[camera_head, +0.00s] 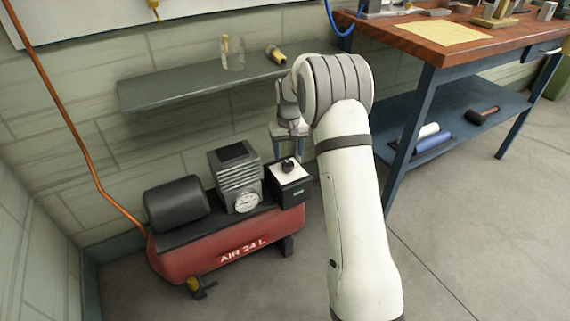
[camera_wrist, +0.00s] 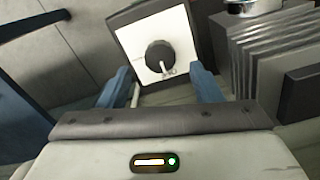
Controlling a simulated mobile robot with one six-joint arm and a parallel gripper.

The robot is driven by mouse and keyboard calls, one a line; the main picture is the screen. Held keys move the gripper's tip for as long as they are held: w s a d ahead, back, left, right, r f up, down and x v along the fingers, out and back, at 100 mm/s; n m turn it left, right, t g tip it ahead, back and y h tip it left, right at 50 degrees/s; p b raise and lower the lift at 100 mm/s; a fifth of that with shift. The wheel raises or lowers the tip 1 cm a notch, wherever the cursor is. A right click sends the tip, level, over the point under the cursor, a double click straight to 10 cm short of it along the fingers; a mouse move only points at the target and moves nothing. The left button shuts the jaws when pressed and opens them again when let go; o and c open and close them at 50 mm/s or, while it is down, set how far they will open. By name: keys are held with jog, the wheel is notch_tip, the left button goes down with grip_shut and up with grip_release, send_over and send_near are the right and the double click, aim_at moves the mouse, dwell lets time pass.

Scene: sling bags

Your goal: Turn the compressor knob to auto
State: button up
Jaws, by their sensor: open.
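The red air compressor (camera_head: 222,250), marked "AIR 24 L", stands on the floor at the lower left of the head view. Its black knob (camera_head: 288,166) sits on the white top of a dark box (camera_head: 290,186) at the compressor's right end. In the wrist view the round knob (camera_wrist: 158,54) is centred on the white plate (camera_wrist: 135,40), with a small pale mark at its lower edge; I cannot read the setting. My gripper (camera_head: 289,152) is open above the box. Its blue fingers (camera_wrist: 161,72) show on either side of the knob, apart from it.
A ribbed grey block (camera_head: 236,178) with a round gauge (camera_head: 246,203) is close beside the knob box. A dark motor cylinder (camera_head: 176,204) is farther left. A wall shelf (camera_head: 190,86) hangs behind, and a wooden-topped workbench (camera_head: 450,50) stands right. Floor at the right is clear.

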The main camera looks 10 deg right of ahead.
aim_at(288, 164)
notch_tip(288, 164, down, 5)
jog(key=shift+f+b, duration=0.1)
jog(key=shift+b, duration=0.7)
